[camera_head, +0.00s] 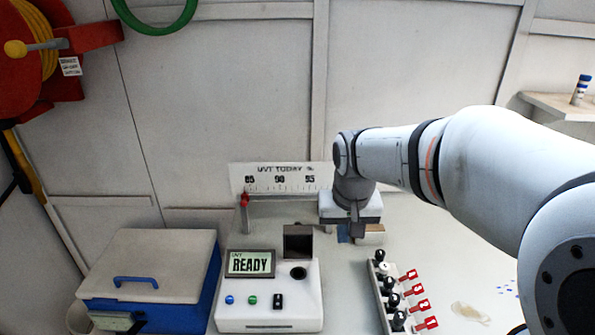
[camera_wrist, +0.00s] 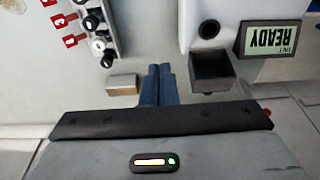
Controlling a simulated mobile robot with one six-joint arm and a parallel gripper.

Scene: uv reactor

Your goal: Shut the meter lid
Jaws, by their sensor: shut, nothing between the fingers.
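The meter (camera_head: 270,312) is a white box with a screen reading READY; it also shows in the wrist view, upside down, with its screen (camera_wrist: 269,38). Its dark square lid (camera_head: 298,240) appears to stand up open behind the round dark well (camera_head: 299,272). In the wrist view the lid (camera_wrist: 213,75) shows beside the well (camera_wrist: 209,29), which is uncovered. My gripper (camera_head: 345,233) is right of the lid, apart from it. Its blue fingers (camera_wrist: 158,72) are shut together and empty.
A small tan block (camera_head: 372,235) lies just right of my fingers. A rack of black-capped vials with red numbered tags (camera_head: 392,290) stands right of the meter. A scale board (camera_head: 280,178) stands behind. A blue box with a pale lid (camera_head: 150,265) is at left.

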